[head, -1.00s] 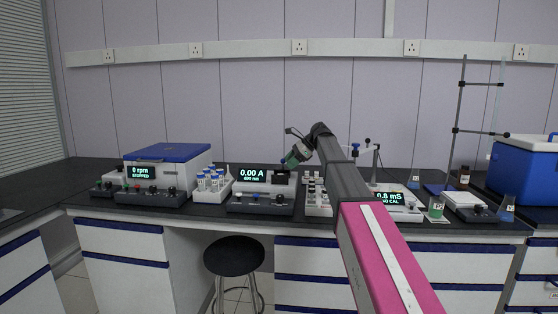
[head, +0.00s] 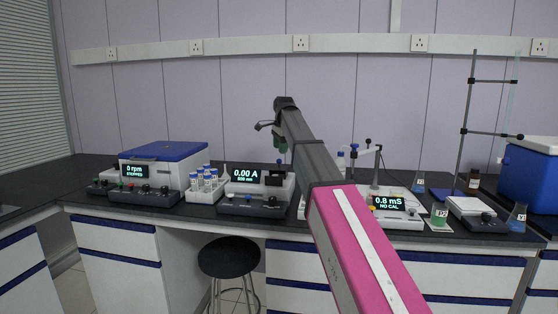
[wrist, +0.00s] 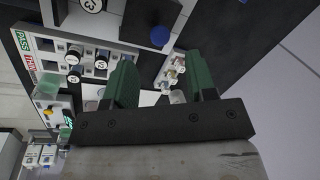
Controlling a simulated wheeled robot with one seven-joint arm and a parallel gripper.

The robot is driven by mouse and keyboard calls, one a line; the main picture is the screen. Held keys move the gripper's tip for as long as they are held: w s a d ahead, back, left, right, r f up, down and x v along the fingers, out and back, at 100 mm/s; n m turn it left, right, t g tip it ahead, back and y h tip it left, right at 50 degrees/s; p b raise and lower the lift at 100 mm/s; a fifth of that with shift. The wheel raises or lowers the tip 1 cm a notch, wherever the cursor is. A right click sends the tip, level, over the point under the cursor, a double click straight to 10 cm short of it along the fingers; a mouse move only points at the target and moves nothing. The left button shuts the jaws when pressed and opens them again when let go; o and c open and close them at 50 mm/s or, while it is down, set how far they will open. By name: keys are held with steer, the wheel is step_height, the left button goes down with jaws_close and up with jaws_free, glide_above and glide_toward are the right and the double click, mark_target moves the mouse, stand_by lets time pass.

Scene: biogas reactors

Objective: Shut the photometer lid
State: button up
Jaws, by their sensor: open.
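The photometer (head: 240,202), with a lit display reading 0.00 A, stands on the dark bench near the middle of the head view. A dark block (head: 275,179) shows at the right of its display; the lid's position is too small to make out there. My gripper (head: 281,147) is above and behind the photometer's right side, pointing down, partly hidden by my arm. In the wrist view my gripper (wrist: 162,82) has its two green fingers apart with nothing held between them. A black block with a round blue knob (wrist: 160,36) lies beyond the fingers; I cannot tell whether it is the lid.
A tube rack (head: 205,184) and a blue-topped centrifuge (head: 165,160) stand left of the photometer. Black-capped vials (wrist: 74,57) show in the wrist view. A stool (head: 228,258) stands in front.

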mark_target(279, 168)
steer(key=f, duration=0.4)
steer(key=w+f, duration=0.1)
steer(key=f, duration=0.1)
steer(key=shift+a, duration=0.2)
jaws_close()
steer(key=s, duration=0.3)
steer(key=s+a, duration=0.1)
steer(key=s, duration=0.3)
steer(key=shift+s+a, duration=0.2)
steer(key=shift+s, duration=0.05)
jaws_free()
